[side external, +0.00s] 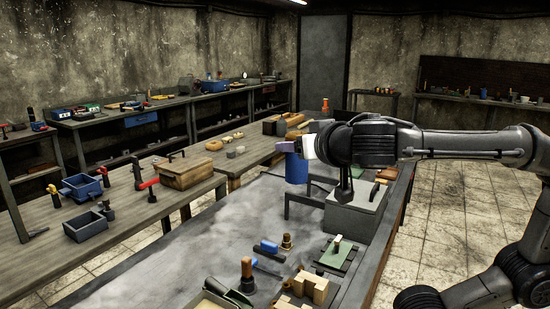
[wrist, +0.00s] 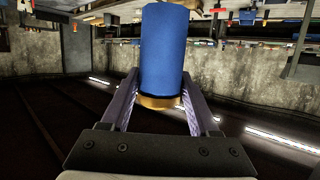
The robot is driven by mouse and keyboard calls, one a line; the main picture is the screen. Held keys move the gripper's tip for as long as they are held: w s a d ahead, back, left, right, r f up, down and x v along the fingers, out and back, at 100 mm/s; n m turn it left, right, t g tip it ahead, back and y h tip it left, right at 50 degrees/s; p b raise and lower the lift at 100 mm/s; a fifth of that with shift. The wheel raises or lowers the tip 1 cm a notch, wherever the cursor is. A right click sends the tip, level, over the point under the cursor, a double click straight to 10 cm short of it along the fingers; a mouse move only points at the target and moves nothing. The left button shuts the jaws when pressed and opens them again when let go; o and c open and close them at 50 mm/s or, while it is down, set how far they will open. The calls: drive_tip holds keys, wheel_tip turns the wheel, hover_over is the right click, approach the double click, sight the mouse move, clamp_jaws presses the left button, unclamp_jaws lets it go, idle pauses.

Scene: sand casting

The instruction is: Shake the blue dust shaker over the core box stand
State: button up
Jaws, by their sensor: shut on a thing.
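The blue dust shaker (side external: 296,168) is a blue cylinder held above the dusty bench, upright or nearly so. In the wrist view the shaker (wrist: 163,50) shows a brass-coloured band at its near end, between the two purple fingers. My gripper (side external: 291,147) reaches in from the right and is shut on the shaker; the wrist view also shows the gripper (wrist: 160,95). Below is a low dark metal frame (side external: 300,201), which seems to be the core box stand. A grey block (side external: 352,214) with an upright handle sits beside it; I cannot tell whether they are joined.
The dusty metal bench (side external: 190,255) has a clear left and middle. Blue-handled tools (side external: 268,247), a green plate (side external: 338,254) and wooden blocks (side external: 310,287) lie at the front.

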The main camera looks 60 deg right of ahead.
drive_tip(key=shift+s+d+r+m+g+h, duration=0.55)
drive_tip(key=shift+s+d+r, duration=0.2)
drive_tip(key=shift+r, duration=0.2)
wheel_tip(320, 180, down, 34)
drive_tip(key=s+m+g+y, duration=0.1)
drive_tip(key=g+y, duration=1.8)
drive_tip(key=y, duration=0.1)
drive_tip(key=shift+s+a+g, duration=0.15)
drive_tip(key=shift+a+g, duration=0.1)
drive_tip(key=shift+g, duration=0.1)
drive_tip(key=shift+y, duration=0.25)
drive_tip(key=shift+r, duration=2.05)
